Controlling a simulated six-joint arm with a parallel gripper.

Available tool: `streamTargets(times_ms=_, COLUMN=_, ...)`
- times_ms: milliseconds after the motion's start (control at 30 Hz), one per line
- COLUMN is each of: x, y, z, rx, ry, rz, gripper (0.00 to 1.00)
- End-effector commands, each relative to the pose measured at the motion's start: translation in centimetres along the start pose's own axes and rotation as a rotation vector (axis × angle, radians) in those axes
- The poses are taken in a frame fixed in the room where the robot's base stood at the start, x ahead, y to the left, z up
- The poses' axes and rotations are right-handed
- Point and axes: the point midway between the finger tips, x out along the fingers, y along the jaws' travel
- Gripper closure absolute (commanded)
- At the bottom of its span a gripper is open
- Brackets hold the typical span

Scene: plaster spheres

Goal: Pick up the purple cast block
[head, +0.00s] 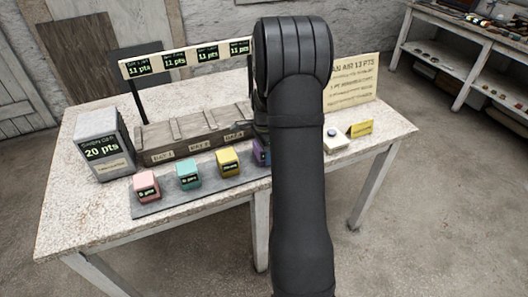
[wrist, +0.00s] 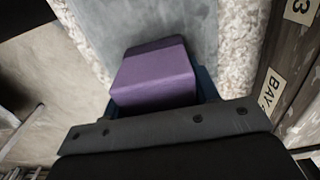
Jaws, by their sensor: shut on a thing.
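The purple cast block (wrist: 153,78) sits between the dark blue fingers of my gripper (wrist: 158,98) in the wrist view. My gripper is shut on it. In the head view only a strip of the purple block (head: 261,153) shows at the left edge of my arm, which hides the rest of it and most of my gripper. The block is over the right part of the grey mat (head: 205,197). I cannot tell whether it touches the mat.
Yellow (head: 228,163), teal (head: 188,175) and pink (head: 146,187) blocks stand in a row to the left. Behind them is a wooden bay rack (head: 190,140) with labels. A grey box (head: 103,146) stands at left.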

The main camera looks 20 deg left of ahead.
Motion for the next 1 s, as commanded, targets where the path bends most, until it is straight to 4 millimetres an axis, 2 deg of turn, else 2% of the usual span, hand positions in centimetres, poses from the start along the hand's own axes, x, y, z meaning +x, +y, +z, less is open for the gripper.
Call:
streamTargets(times_ms=167, x=-1.1, y=-0.1, z=0.0, rx=0.000, ry=0.001, rz=-0.004, gripper=0.78)
streamTargets(times_ms=367, x=-4.5, y=-0.1, z=0.0, rx=0.000, ry=0.002, rz=-0.007, gripper=0.78)
streamTargets(times_ms=700, x=-8.8, y=5.9, z=-5.3, rx=0.005, ry=0.001, rz=-0.003, gripper=0.78)
streamTargets(times_ms=900, x=-10.4, y=8.0, z=-7.1, rx=0.003, ry=0.001, rz=-0.003, gripper=0.78)
streamTargets(times_ms=1000, x=-10.9, y=7.9, z=-7.3, rx=-0.007, ry=0.001, rz=-0.002, gripper=0.78)
